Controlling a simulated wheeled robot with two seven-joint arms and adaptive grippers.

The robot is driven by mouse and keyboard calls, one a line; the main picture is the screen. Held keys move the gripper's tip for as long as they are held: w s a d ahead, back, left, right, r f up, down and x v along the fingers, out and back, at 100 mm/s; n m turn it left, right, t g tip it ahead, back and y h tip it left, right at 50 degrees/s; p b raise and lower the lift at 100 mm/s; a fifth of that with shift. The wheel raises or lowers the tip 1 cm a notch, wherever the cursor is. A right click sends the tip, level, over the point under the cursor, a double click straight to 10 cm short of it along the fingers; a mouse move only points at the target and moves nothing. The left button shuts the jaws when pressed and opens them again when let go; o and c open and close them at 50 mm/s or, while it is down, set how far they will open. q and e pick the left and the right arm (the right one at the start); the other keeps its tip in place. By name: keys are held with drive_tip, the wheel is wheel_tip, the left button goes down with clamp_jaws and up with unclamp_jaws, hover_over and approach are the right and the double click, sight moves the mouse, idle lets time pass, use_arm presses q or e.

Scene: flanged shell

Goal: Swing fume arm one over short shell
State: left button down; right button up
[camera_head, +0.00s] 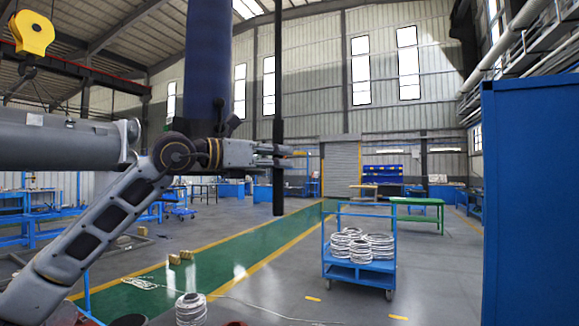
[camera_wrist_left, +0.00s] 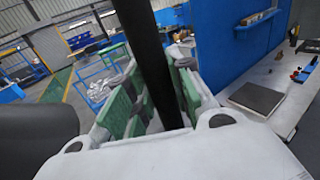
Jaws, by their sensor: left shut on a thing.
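A thick blue tube (camera_head: 208,55), which looks like a fume arm, hangs down at upper centre-left. Its dark lower end is behind my left wrist. A black upright bar (camera_head: 278,100) hangs to its right, ending above the floor. My left gripper (camera_head: 284,152) is shut on this bar; in the left wrist view the bar (camera_wrist_left: 150,60) passes between the green finger pads (camera_wrist_left: 155,103). A grey horizontal cylinder with a flanged end (camera_head: 60,143), probably a shell, lies at left behind my left arm. Whether it is the short one I cannot tell. My right gripper is not in view.
A yellow crane hook block (camera_head: 31,33) hangs at upper left. A blue cabinet (camera_head: 530,200) stands close at right. A blue trolley (camera_head: 360,268) carries coils of white cable. Another coil (camera_head: 191,310) lies on the floor. The green walkway (camera_head: 215,262) is mostly clear.

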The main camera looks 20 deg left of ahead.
use_arm(q)
drive_tip(key=s+a+n+t+y+b, duration=0.1)
drive_tip(key=s+a+b, duration=0.1)
drive_tip(key=s, duration=0.9)
drive_tip(key=shift+s+a+r+b, duration=0.3)
drive_tip(key=shift+s+b, duration=0.05)
drive_tip(key=shift+b, duration=0.35)
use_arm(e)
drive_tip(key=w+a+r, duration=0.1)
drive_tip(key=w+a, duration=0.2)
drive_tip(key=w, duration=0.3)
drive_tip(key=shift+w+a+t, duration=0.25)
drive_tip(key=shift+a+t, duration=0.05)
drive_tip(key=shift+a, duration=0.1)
use_arm(q)
drive_tip(key=c, duration=1.3)
unclamp_jaws()
drive_tip(key=shift+s+f, duration=0.1)
drive_tip(key=shift+o, duration=0.2)
drive_tip(key=shift+f, duration=0.1)
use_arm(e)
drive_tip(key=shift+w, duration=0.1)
use_arm(q)
drive_tip(key=v, duration=1.1)
drive_tip(key=shift+s, duration=0.3)
